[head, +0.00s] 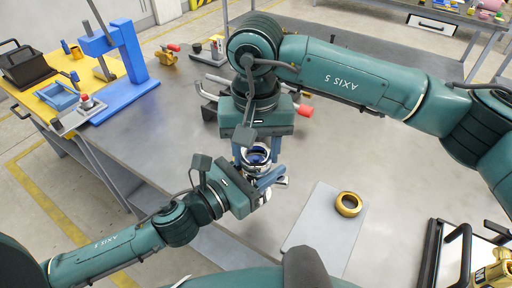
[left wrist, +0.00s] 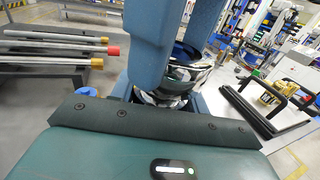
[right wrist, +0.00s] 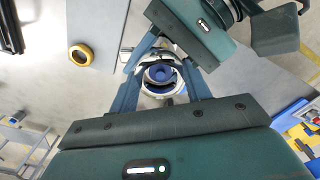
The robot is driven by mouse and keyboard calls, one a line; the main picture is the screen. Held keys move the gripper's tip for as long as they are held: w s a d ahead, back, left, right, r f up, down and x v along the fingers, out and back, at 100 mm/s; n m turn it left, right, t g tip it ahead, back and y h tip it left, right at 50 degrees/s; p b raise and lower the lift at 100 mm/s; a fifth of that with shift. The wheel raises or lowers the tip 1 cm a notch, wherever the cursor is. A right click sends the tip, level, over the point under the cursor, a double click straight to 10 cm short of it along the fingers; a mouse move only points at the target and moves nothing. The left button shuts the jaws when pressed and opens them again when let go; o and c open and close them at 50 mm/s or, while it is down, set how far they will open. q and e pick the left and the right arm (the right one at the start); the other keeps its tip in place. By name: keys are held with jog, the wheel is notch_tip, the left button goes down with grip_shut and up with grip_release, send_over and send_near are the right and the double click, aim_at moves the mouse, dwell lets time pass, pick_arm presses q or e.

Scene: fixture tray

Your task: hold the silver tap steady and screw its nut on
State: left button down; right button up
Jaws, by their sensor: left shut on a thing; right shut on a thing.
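The silver tap (head: 281,182) is in the head view at the middle of the workbench, largely hidden by my grippers. My left gripper (head: 263,178) is shut on the tap from the left side. My right gripper (head: 257,160) reaches down from above and is shut on a silver nut (right wrist: 146,78), a ring with blue inside, at the tap's top end. In the right wrist view the ring sits between both fingers. The left wrist view shows shiny chrome parts (left wrist: 172,80) beside a finger. I cannot tell how far the nut is threaded.
A gold ring nut (head: 349,204) lies on a pale grey mat (head: 311,232) right of the grippers. A blue press (head: 131,62) stands at the left.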

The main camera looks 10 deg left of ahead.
jog(key=shift+f, duration=0.6)
jog(key=m, duration=0.3)
jog(key=shift+m, duration=0.4)
jog(key=m, duration=0.4)
jog(key=shift+a, duration=0.1)
jog(key=m, duration=0.6)
jog(key=shift+w+m, duration=0.1)
jog(key=shift+m, duration=0.3)
jog(key=m, duration=0.4)
jog(key=shift+a+m, duration=0.1)
jog(key=shift+m, duration=0.3)
jog(key=o, duration=1)
jog(key=shift+c, duration=0.2)
